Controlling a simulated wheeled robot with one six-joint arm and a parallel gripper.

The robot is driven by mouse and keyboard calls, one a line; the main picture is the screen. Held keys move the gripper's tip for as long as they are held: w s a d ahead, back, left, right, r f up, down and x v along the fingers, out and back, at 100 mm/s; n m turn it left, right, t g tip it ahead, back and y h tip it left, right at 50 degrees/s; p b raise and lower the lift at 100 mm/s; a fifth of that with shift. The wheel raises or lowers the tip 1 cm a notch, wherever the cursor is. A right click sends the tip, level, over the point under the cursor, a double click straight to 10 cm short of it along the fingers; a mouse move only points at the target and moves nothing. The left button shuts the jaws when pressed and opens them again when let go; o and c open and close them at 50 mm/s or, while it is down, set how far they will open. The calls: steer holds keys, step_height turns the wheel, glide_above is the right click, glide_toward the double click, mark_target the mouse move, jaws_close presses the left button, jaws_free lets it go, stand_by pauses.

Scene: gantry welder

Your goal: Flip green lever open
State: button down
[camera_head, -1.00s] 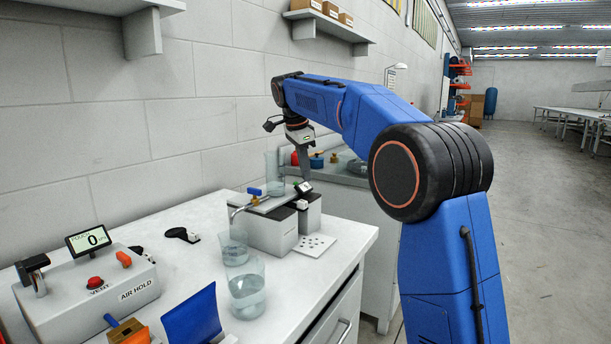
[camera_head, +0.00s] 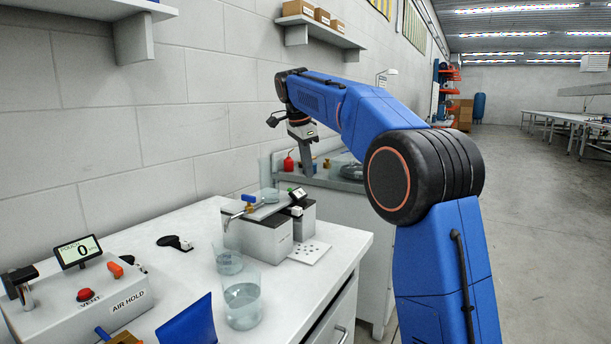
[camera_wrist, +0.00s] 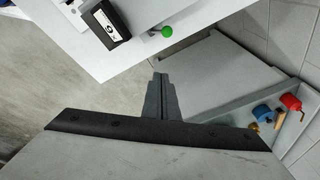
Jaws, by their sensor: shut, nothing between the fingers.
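The green lever shows as a round green knob (camera_wrist: 167,31) in the wrist view, low on the white bench top near its edge and beside a small black display box. In the head view my gripper (camera_head: 308,172) hangs pointing down, beyond the grey block unit (camera_head: 265,238) on the bench.
The display box (camera_wrist: 106,22) stands near the bench edge. Behind the bench is a second grey counter (camera_wrist: 215,65) with a red bottle (camera_head: 289,163) and a blue-topped item (camera_wrist: 262,113). A beaker (camera_head: 242,305) and an air hold box (camera_head: 85,297) stand nearer. Open floor lies right.

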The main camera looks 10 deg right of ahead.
steer(key=a+r, duration=0.3)
steer(key=r, duration=0.4)
steer(key=shift+w+a, duration=0.2)
steer(key=shift+w, duration=0.05)
steer(key=s+d+f+n, duration=0.2)
steer(key=s+n, duration=0.1)
steer(key=s, duration=0.5)
steer(key=s+d+f+n+t+y, duration=0.1)
steer(key=s+d+f+n, duration=0.15)
steer(key=s, duration=0.55)
steer(key=s+d+f+n, duration=0.2)
steer(key=s+f+n, duration=0.1)
steer(key=s, duration=0.5)
steer(key=s+d+f+n+t+y, duration=0.1)
steer(key=s+f+n, duration=0.6)
steer(key=s+f, duration=1.9)
steer(key=shift+d+n+t, duration=0.35)
steer(key=shift+d+t, duration=0.05)
steer(key=shift+d, duration=0.05)
